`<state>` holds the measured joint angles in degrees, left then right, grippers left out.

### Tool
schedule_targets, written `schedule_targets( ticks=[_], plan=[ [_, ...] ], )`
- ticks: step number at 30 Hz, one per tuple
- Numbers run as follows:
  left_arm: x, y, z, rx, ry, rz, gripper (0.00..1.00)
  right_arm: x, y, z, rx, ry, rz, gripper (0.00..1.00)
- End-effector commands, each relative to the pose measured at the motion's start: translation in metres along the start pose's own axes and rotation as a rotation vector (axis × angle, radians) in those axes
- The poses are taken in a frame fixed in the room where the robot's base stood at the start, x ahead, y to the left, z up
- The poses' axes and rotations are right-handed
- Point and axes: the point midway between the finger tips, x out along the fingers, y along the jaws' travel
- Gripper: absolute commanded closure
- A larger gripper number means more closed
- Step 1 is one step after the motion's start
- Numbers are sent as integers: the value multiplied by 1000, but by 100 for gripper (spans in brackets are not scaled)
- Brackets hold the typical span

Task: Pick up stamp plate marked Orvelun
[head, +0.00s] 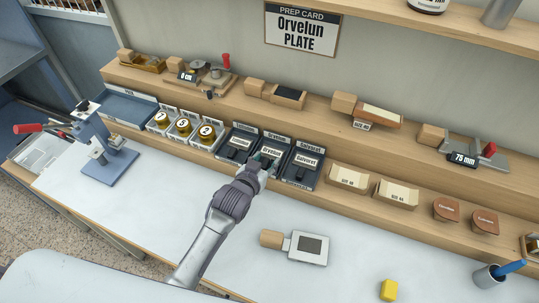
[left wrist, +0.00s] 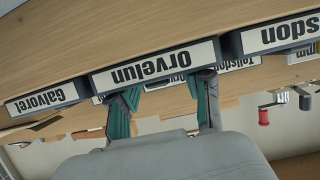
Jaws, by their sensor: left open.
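Three dark trays stand side by side on the bench ledge in the head view. The middle one carries a white Orvelun label (head: 272,149), with the dark stamp plate there mostly hidden by my gripper. My left gripper (head: 262,164) is at the front of this middle tray, its fingers open. In the left wrist view the open fingers (left wrist: 168,102) with teal pads point toward the trays, and the upside-down Orvelun label (left wrist: 155,67) lies across the view above them. I cannot tell whether the fingers touch the plate. My right gripper is not in view.
A blue press (head: 108,160) stands at left.

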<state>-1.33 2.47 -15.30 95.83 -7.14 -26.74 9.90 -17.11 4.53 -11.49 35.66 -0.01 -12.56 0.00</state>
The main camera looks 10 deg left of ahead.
Motion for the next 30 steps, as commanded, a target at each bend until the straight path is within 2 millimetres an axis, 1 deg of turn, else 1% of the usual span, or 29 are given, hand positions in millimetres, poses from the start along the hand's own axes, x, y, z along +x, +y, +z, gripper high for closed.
schedule_targets(
  ticks=[5,9,14,25,30],
  plan=[
    [0,0,0,0,0,0,50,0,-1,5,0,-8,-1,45],
    [0,0,0,0,0,0,73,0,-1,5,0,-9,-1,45],
    [0,0,0,0,0,0,100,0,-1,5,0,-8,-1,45],
    [0,0,-1,0,2,0,100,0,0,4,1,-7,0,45],
    [-2,-1,-8,0,2,0,100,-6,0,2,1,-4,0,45]
  ],
)
